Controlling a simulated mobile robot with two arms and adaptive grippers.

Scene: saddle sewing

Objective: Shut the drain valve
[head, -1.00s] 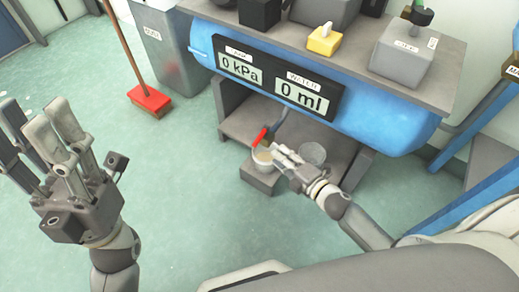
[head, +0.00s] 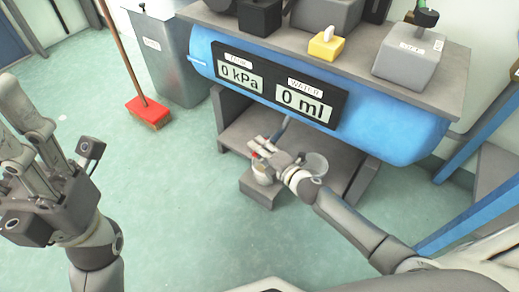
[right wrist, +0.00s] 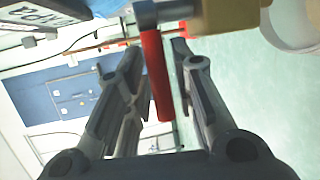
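The drain valve has a red lever (right wrist: 157,75) hanging from a grey hub, with a brass-coloured body (right wrist: 228,14) beside it in the right wrist view. My right gripper (right wrist: 158,50) is open, its fingers on either side of the lever; contact is not clear. In the head view my right gripper (head: 258,148) is under the blue tank (head: 395,138) and hides most of the lever. My left gripper (head: 35,105) is raised at the left edge, fingers spread and empty. The tank's display panel (head: 275,90) reads 0 kPa and 0 ml.
A red broom (head: 149,108) and a grey bin (head: 178,75) stand at the left. The floor in front is clear.

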